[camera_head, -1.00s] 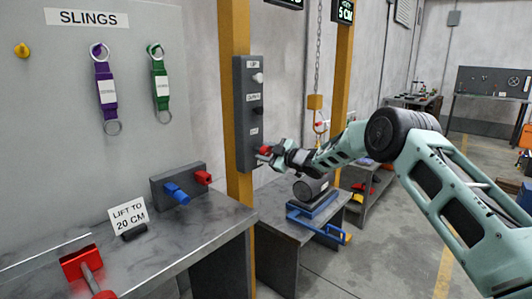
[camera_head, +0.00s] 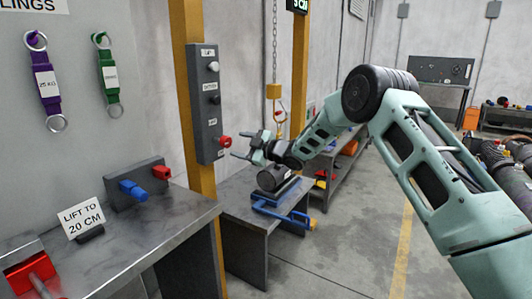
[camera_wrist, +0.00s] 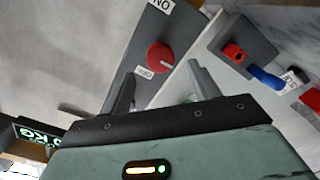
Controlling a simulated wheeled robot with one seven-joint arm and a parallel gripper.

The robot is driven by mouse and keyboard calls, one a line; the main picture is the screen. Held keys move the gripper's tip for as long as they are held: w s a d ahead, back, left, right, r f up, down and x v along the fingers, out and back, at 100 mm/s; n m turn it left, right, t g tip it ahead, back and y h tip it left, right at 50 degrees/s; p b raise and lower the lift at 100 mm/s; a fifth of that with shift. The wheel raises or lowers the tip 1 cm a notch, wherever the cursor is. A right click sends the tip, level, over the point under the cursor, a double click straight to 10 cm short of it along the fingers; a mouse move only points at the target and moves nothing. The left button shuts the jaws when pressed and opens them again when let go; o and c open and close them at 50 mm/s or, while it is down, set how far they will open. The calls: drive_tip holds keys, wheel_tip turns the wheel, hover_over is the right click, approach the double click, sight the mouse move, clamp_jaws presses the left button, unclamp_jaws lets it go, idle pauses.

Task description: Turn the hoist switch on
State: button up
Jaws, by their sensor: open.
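The hoist control box (camera_head: 205,105) is a tall grey panel on a yellow post. It has a white button (camera_head: 213,66) at the top, a black button (camera_head: 215,100) below it and a red round switch knob (camera_head: 224,142) near the bottom. In the wrist view the red knob (camera_wrist: 160,57) sits between an "ON" label (camera_wrist: 162,4) and an "OFF" label (camera_wrist: 144,72). I cannot tell surely which label its small pale mark points to. My gripper (camera_head: 247,147) is open and empty, just right of the knob and apart from it. In the wrist view its fingers (camera_wrist: 160,88) stand below the knob.
A workbench (camera_head: 150,238) stands at the left with a grey block bearing blue and red connectors (camera_head: 133,190) and a "LIFT TO 20 CM" sign (camera_head: 82,217). A low table (camera_head: 240,210) below my gripper holds a dark cylinder (camera_head: 273,178) on a blue stand.

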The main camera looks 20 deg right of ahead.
drive_tip(key=b+v, duration=0.1)
drive_tip(key=v, duration=0.9)
drive_tip(key=shift+s, duration=0.15)
drive_tip(key=shift+d+f, duration=0.1)
